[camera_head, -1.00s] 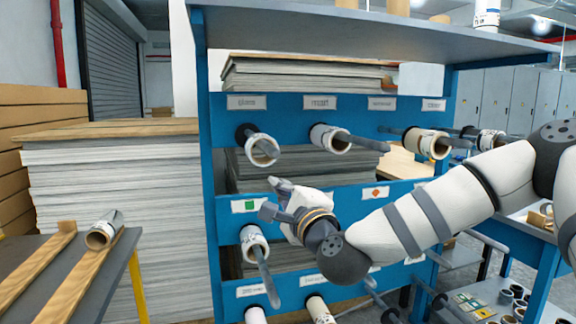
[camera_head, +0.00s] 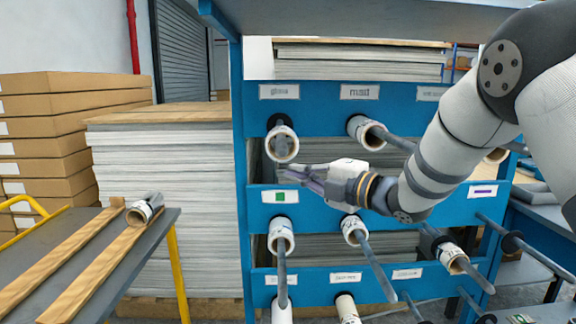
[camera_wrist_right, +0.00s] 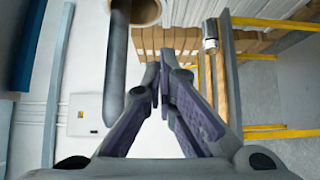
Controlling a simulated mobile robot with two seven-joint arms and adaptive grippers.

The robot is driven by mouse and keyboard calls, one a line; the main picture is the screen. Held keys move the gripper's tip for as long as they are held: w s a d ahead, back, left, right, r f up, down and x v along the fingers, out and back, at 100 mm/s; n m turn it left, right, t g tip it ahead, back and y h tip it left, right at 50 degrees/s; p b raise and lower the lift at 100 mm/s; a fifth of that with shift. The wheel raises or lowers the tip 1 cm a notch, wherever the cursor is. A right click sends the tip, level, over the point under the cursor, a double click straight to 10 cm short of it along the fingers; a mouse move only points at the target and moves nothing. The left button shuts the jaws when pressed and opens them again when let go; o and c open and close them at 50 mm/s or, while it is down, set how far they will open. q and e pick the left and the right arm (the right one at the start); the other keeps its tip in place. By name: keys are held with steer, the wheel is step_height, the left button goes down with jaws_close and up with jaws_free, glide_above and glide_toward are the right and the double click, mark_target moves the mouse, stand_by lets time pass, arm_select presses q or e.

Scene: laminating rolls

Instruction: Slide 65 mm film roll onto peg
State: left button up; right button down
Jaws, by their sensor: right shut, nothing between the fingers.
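My right gripper (camera_head: 284,172) is shut and empty, just below the front of the white film roll (camera_head: 270,146) under the "gloss" label. That roll sits around its grey peg, against the blue rail. In the right wrist view my gripper (camera_wrist_right: 160,82) has its fingertips close together. The grey peg (camera_wrist_right: 116,75) runs beside them on the left, with the roll's brown core (camera_wrist_right: 147,10) at the top. Another white roll (camera_head: 146,209) lies on the grey cart at left; it also shows in the wrist view (camera_wrist_right: 210,38). Roll widths are not readable. My left gripper is out of view.
Other rolls hang on pegs of the blue rack (camera_head: 350,210), and several long pegs stick out towards me. The grey cart (camera_head: 62,262) carries two wooden strips. Stacked sheets (camera_head: 165,180) stand behind it. Open space lies between cart and rack.

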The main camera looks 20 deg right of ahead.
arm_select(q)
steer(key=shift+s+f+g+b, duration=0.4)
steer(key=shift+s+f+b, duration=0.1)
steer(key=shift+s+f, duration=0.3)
arm_select(e)
steer(key=w, duration=0.6)
steer(key=shift+w+a, duration=0.2)
steer(key=shift+w, duration=0.05)
steer(key=shift+r, duration=0.1)
